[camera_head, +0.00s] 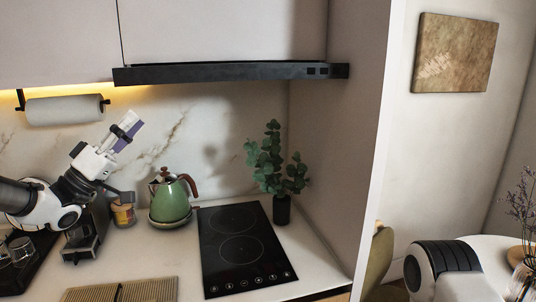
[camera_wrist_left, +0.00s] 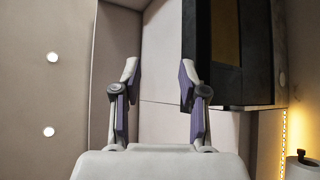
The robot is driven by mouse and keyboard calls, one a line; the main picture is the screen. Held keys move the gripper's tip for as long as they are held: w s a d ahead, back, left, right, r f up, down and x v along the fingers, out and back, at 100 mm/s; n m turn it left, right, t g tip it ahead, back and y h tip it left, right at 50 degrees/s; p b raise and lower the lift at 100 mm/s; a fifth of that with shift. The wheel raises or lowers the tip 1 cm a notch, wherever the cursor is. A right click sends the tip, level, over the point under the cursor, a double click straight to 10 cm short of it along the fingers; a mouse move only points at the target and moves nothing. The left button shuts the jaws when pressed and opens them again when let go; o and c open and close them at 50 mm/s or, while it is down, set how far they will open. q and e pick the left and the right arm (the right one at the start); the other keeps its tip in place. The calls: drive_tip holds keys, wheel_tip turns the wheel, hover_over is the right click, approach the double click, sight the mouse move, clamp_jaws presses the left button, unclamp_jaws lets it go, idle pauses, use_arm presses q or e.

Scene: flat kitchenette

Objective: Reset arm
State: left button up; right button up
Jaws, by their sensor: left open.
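My left gripper (camera_head: 128,131) is raised above the counter at the left of the head view, tilted up and to the right, in front of the marble backsplash. In the left wrist view, its two purple-padded fingers (camera_wrist_left: 159,78) stand apart with nothing between them. The gripper is open and empty, facing pale cabinet panels. Part of my right arm (camera_head: 447,270) shows at the bottom right of the head view. My right gripper is out of view.
A green kettle (camera_head: 171,201) and a small jar (camera_head: 123,213) stand right of my left arm. Beyond are a black cooktop (camera_head: 240,246) and a potted plant (camera_head: 282,208). A paper towel roll (camera_head: 64,110) and range hood (camera_head: 230,72) hang above.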

use_arm(q)
drive_tip(key=w+d+f+n+g+y+b, duration=0.1)
drive_tip(key=d+f+n+y, duration=0.25)
drive_tip(key=f, duration=1.25)
drive_tip(key=w+d+f+n+y+b, duration=0.1)
drive_tip(key=d+f+n+y, duration=0.25)
drive_tip(key=f, duration=1.15)
drive_tip(key=s+d+f+n+g+y, duration=0.15)
drive_tip(key=s+f, duration=0.25)
drive_tip(key=f, duration=0.6)
drive_tip(key=s+d+f+n+g+y, duration=0.1)
drive_tip(key=s+f+g+y, duration=0.2)
drive_tip(key=f, duration=0.7)
drive_tip(key=s+a+f+m+g+y+b, duration=0.2)
drive_tip(key=s+f+g+y, duration=0.25)
drive_tip(key=s+f, duration=1.1)
drive_tip(key=s+a+m+g+y, duration=0.1)
drive_tip(key=s+a+m+g, duration=0.1)
drive_tip(key=s, duration=0.7)
drive_tip(key=s+a+m+g+y, duration=0.2)
drive_tip(key=s+g, duration=0.3)
drive_tip(key=s, duration=0.4)
drive_tip(key=shift+s+a+f, duration=0.2)
drive_tip(key=shift+a+f, duration=0.05)
drive_tip(key=shift+f, duration=0.15)
